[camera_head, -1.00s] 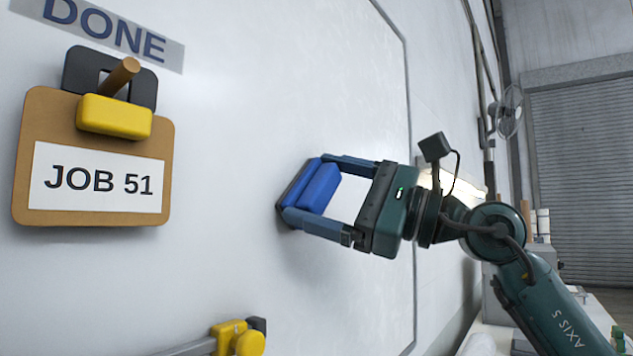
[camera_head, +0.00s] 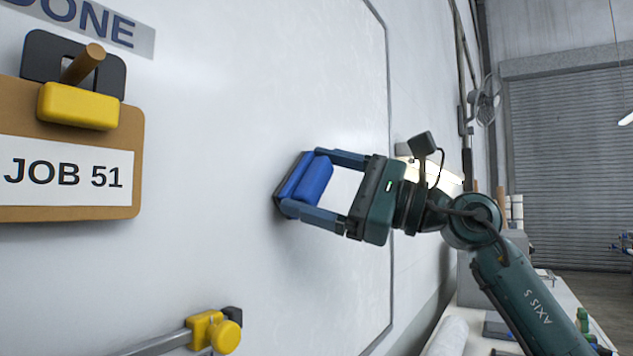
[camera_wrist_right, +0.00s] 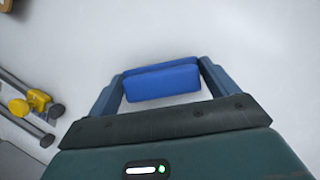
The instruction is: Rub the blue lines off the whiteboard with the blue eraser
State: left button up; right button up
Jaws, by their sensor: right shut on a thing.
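The blue eraser (camera_head: 312,179) is held between the fingers of my right gripper (camera_head: 310,184), at or very close to the whiteboard. The eraser also shows in the right wrist view (camera_wrist_right: 162,81), with a finger on either side of it. The whiteboard (camera_head: 235,90) fills the left and middle of the head view. No blue lines show on the visible part of the board; the patch behind the eraser and gripper is hidden. My left gripper is not in view.
A clipboard labelled JOB 51 (camera_head: 70,207) hangs at the left on a peg, below a DONE label (camera_head: 85,22). A yellow fitting (camera_head: 213,331) on a grey bar sits low on the board. A cluttered bench (camera_head: 560,300) stands at the right.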

jog(key=shift+s+d+b, duration=0.5)
jog(key=shift+s+d, duration=0.35)
jog(key=shift+d, duration=0.3)
jog(key=shift+s+d+b, duration=0.5)
jog(key=shift+s+d, duration=0.35)
jog(key=shift+d, duration=0.3)
jog(key=shift+s+d+b, duration=0.5)
jog(key=shift+s+d, duration=0.4)
jog(key=shift+d, duration=0.3)
